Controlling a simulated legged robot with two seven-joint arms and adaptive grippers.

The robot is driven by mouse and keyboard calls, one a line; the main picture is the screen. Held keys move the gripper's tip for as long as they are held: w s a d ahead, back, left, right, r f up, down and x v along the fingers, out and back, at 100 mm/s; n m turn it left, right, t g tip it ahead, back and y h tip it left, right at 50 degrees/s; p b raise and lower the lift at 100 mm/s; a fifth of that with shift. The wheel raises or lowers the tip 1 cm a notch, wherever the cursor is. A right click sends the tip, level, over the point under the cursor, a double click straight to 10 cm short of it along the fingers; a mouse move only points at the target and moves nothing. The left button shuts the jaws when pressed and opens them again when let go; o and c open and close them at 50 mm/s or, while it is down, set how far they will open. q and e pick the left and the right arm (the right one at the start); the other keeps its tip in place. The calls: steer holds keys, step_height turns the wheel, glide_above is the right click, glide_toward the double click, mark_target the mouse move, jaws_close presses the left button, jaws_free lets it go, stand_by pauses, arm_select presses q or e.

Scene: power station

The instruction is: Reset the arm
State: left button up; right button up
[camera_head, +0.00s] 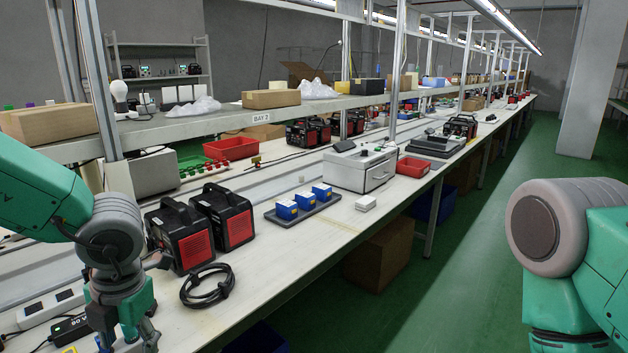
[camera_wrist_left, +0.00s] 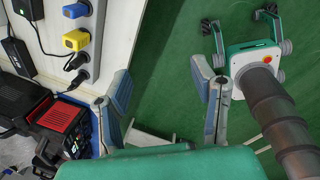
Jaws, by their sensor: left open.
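My left arm comes in from the left in the head view, with its wrist bent downward. My left gripper (camera_head: 128,343) hangs at the lower left, by the bench's front edge, its tips cut off by the frame. In the left wrist view the left gripper (camera_wrist_left: 165,105) is open, its two grey fingers wide apart. My right arm (camera_head: 570,240) is at the right over the floor, with a grey round joint. Its gripper is out of frame.
Near my left gripper are a power strip (camera_wrist_left: 90,45) with a yellow plug (camera_wrist_left: 76,40) and two black-red units (camera_head: 180,235). A coiled black cable (camera_head: 207,287), blue blocks in a tray (camera_head: 305,212) and a white box (camera_head: 360,167) lie on the bench. Green floor (camera_head: 420,290) is clear.

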arm_select(q)
steer(key=s+a+f+m+t+y+b, duration=0.1)
steer(key=s+a+f+m+b, duration=0.15)
steer(key=f+m, duration=0.7)
steer(key=s+a+f+m+t+y+b, duration=0.1)
steer(key=s+f+m+t+y+b, duration=0.15)
steer(key=f+m, duration=0.7)
steer(key=s+d+f+m+g+h+b, duration=0.3)
steer(key=s+d+f+m+h, duration=0.1)
steer(key=s+f+m, duration=1.1)
steer(key=s+m+h, duration=0.1)
steer(key=s, duration=0.2)
steer(key=shift+f+b, duration=0.15)
steer(key=shift+b, duration=0.25)
arm_select(e)
step_height(320, 180, down, 9)
steer(key=shift+s+d, duration=0.15)
arm_select(q)
steer(key=shift+d+h, duration=0.1)
steer(key=shift+h, duration=0.15)
steer(key=shift+c, duration=0.4)
arm_select(e)
steer(key=shift+c, duration=0.2)
